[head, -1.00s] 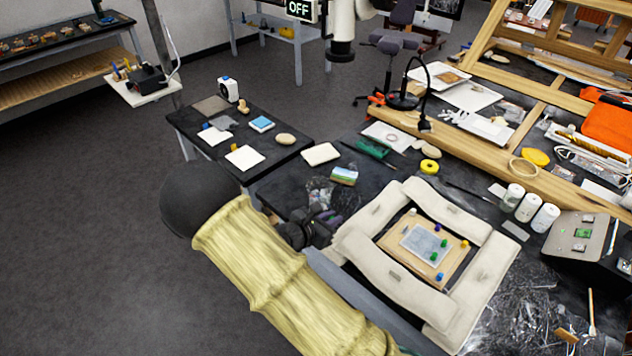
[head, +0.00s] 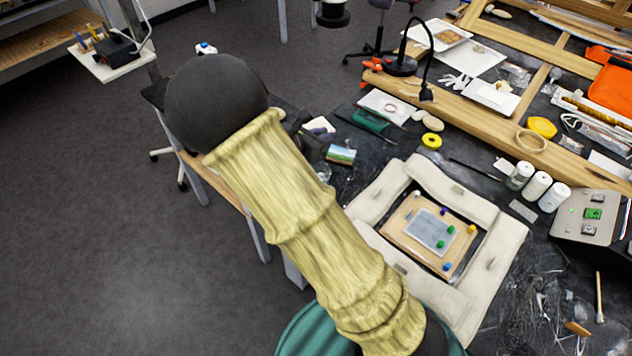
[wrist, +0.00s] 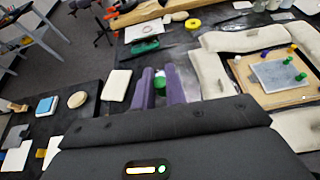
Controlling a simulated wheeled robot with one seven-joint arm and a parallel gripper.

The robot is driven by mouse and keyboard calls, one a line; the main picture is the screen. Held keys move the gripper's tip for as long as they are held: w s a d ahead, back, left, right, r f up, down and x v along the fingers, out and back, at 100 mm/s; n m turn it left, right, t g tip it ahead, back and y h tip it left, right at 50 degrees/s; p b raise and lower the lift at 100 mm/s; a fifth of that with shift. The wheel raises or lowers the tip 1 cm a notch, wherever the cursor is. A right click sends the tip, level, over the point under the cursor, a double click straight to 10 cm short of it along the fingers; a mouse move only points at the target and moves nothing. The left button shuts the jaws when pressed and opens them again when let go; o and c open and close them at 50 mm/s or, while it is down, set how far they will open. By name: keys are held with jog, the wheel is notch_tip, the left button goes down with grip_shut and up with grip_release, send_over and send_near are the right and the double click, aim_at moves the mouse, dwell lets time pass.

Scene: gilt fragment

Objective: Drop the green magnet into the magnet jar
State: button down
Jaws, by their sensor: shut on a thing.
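In the wrist view, my gripper (wrist: 160,78) has its two purple fingers closed around a small green piece, likely the green magnet (wrist: 160,77), mostly hidden between them. In the head view, my arm hides most of the gripper. Two other green magnets (head: 450,229) sit on a grey sheet on a tan board, with blue, purple, yellow and white ones around them. They also show in the wrist view (wrist: 287,60). I cannot pick out the magnet jar for certain. Several white lidded jars (head: 536,188) stand right of the board.
Padded cream bolsters (head: 384,191) frame the board. A small painting (head: 341,155), a yellow tape roll (head: 432,141) and a black lamp (head: 400,64) are on the dark bench. In the wrist view, a side table (wrist: 20,125) holds a blue box (wrist: 46,106) and pale pads.

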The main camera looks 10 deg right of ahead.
notch_tip(320, 180, down, 6)
jog(key=b, duration=0.4)
jog(key=shift+b, duration=0.4)
jog(key=c, duration=1.4)
grip_release()
jog(key=shift+o, duration=0.2)
jog(key=b+v, duration=0.1)
jog(key=v, duration=1.6)
jog(key=shift+s+a, duration=0.15)
